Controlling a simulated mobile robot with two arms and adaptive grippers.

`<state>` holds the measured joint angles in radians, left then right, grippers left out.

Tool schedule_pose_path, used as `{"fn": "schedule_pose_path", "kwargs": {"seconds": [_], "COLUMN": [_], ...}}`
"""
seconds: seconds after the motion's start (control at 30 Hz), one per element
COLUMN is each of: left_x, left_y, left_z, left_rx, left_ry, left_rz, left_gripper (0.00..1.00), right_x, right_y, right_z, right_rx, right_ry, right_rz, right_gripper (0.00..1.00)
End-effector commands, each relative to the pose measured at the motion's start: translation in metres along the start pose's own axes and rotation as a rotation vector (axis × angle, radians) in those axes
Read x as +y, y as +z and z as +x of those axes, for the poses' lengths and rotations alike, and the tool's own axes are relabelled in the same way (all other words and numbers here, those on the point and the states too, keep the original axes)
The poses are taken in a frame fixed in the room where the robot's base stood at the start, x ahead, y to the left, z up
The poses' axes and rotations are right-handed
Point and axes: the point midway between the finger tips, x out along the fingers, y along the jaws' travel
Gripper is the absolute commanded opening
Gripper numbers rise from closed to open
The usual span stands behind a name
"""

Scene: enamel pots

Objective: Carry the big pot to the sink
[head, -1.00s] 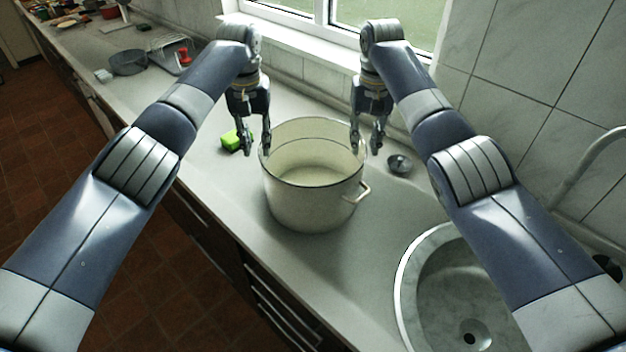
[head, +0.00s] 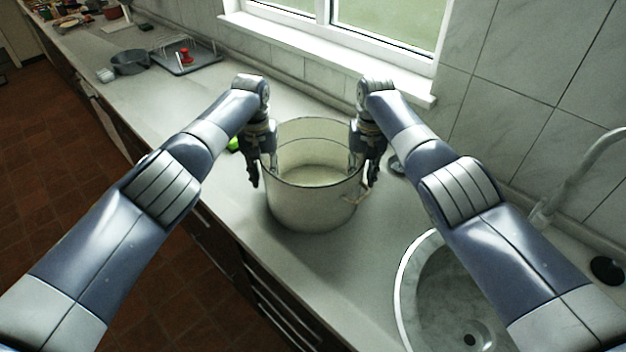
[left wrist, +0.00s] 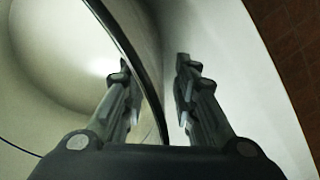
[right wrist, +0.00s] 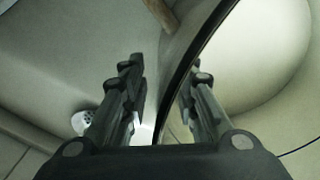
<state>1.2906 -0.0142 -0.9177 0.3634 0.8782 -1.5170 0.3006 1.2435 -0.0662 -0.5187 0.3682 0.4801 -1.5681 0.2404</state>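The big cream pot (head: 312,208) with a dark rim stands upright on the counter, left of the round sink (head: 412,285). My left gripper (head: 262,176) is at the pot's left rim. In the left wrist view its fingers (left wrist: 155,95) are apart, one inside and one outside the pot wall (left wrist: 80,60). My right gripper (head: 365,176) is at the right rim. In the right wrist view its fingers (right wrist: 168,95) are also apart and straddle the wall (right wrist: 255,60). A pot handle (head: 355,196) shows below the right gripper.
A small metal strainer (head: 396,164) lies right of the pot. A faucet (head: 575,175) rises behind the sink. A grey pan (head: 130,62) and a dish rack (head: 185,58) stand further back.

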Motion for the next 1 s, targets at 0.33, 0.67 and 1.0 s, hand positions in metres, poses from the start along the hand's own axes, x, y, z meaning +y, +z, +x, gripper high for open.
{"fn": "schedule_pose_path", "kwargs": {"seconds": [0.33, 0.67, 1.0], "left_x": [-0.0001, -0.0004, 0.0002], "left_y": [0.0001, 0.0000, -0.0012], "left_z": [-0.0001, -0.0004, -0.0075], "left_rx": [0.000, 0.000, 0.004], "left_ry": [0.000, 0.000, 0.000], "left_rz": [0.000, 0.002, 0.005], "left_gripper": [0.00, 0.00, 0.00], "right_x": [-0.0002, 0.0001, -0.0004], "right_y": [0.0001, 0.0000, -0.0014], "right_z": [-0.0003, -0.0005, -0.0078], "right_rx": [0.000, 0.000, 0.005], "right_ry": [0.000, 0.001, 0.000], "right_rz": [0.000, -0.002, -0.005], "right_gripper": [0.00, 0.00, 0.00]}}
